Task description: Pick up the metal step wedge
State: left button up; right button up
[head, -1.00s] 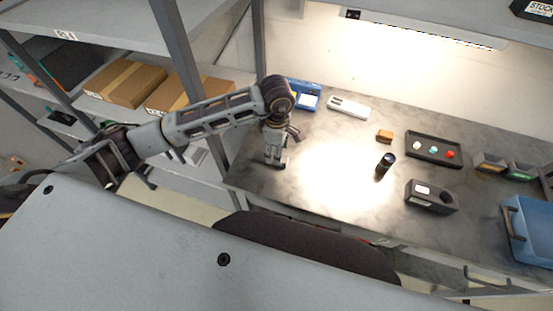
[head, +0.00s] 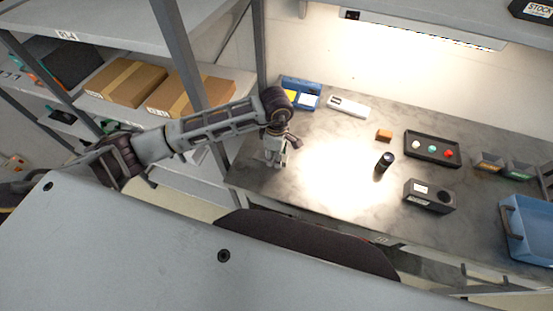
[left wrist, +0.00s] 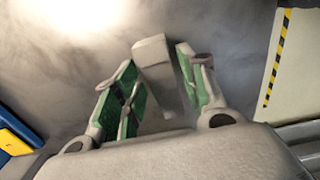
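The metal step wedge (left wrist: 153,52) is a plain grey block standing on the dark worktop, seen in the left wrist view. My left gripper (left wrist: 160,85) has green-padded fingers on either side of it, and the block stands between them. The fingers look spread, with narrow gaps beside the block; I see no clear grip. In the head view my left gripper (head: 276,154) points down at the left end of the worktop and mostly hides the wedge. My right gripper is in neither view.
A blue bin with cards (head: 301,93) and a white device (head: 348,106) stand behind the gripper. To the right are a small orange block (head: 384,135), a black cylinder (head: 384,162), a button tray (head: 433,136), a dark box (head: 420,200) and a blue tub (head: 527,250). A shelf post (head: 257,50) stands close behind the arm.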

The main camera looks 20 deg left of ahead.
pick_arm(q)
grip_shut()
jog(key=shift+r, duration=0.1)
notch_tip(320, 180, up, 10)
jog(key=b, duration=0.1)
jog(key=shift+b, duration=0.4)
dwell(0.7)
